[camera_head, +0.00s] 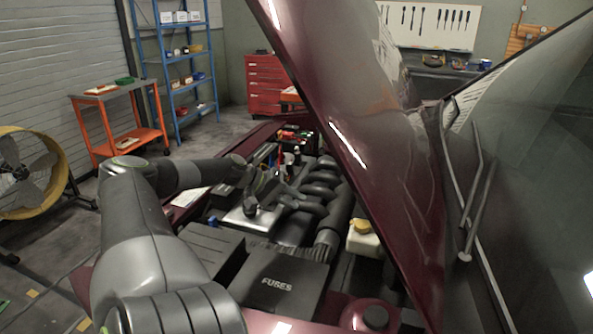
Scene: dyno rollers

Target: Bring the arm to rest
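My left arm comes in from the lower left and bends at the elbow, reaching across the near fender into the engine bay of a dark red car. My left gripper (262,192) is over the middle of the bay, above a silver-grey engine part (250,217). It is small and dark against the engine, so I cannot tell whether its fingers are open or shut, or whether it touches anything. My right gripper is not in view.
The raised hood (345,120) slants across the bay's right side. A black fuse box (278,284) and a white reservoir with a yellow cap (362,238) lie near. A yellow fan (30,172), orange cart (128,143) and blue shelf (183,75) stand left.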

